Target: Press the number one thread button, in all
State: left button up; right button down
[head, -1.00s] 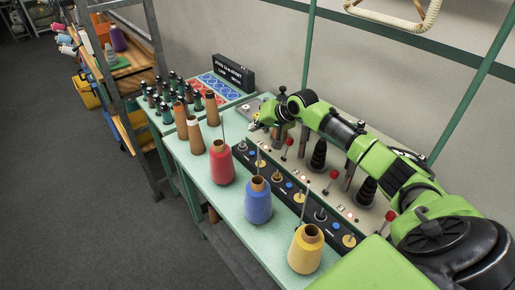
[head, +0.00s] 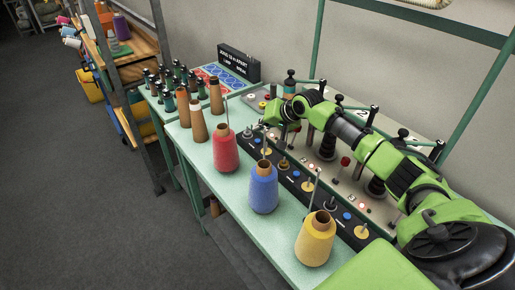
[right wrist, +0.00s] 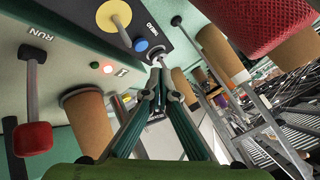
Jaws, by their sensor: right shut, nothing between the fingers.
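My right gripper (head: 262,126) is shut and empty, at the far end of the black button strip (head: 320,191). In the right wrist view its closed fingertips (right wrist: 158,76) show just below a blue button (right wrist: 140,44) beside lettering that seems to read THREAD. A yellow disc with a peg (right wrist: 114,15) sits on one side of the button and a silver knob (right wrist: 156,53) on the other. A lit lamp (right wrist: 108,68) and a small plate marked 1 (right wrist: 121,72) are close by. I cannot tell whether the fingers touch the panel. My left gripper is not in view.
Red (head: 225,152), blue (head: 263,189) and yellow (head: 315,240) thread cones stand along the green table. Bare brown cones (head: 198,122) stand farther back. A red-knobbed RUN lever (right wrist: 32,139) and a brown cone (right wrist: 88,125) are near the gripper. A dark sign (head: 238,64) stands behind.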

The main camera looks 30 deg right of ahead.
aim_at(259, 141)
notch_tip(259, 141, down, 2)
jog(key=shift+f, duration=0.1)
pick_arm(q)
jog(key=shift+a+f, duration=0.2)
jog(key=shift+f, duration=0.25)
pick_arm(e)
jog(key=shift+f, duration=0.15)
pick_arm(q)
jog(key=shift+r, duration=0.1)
pick_arm(e)
jog(key=shift+f, duration=0.2)
dwell(0.6)
jog(key=shift+f, duration=0.2)
jog(key=shift+f, duration=0.55)
dwell(0.9)
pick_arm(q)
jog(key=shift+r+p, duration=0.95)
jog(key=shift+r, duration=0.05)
pick_arm(e)
jog(key=shift+r, duration=0.9)
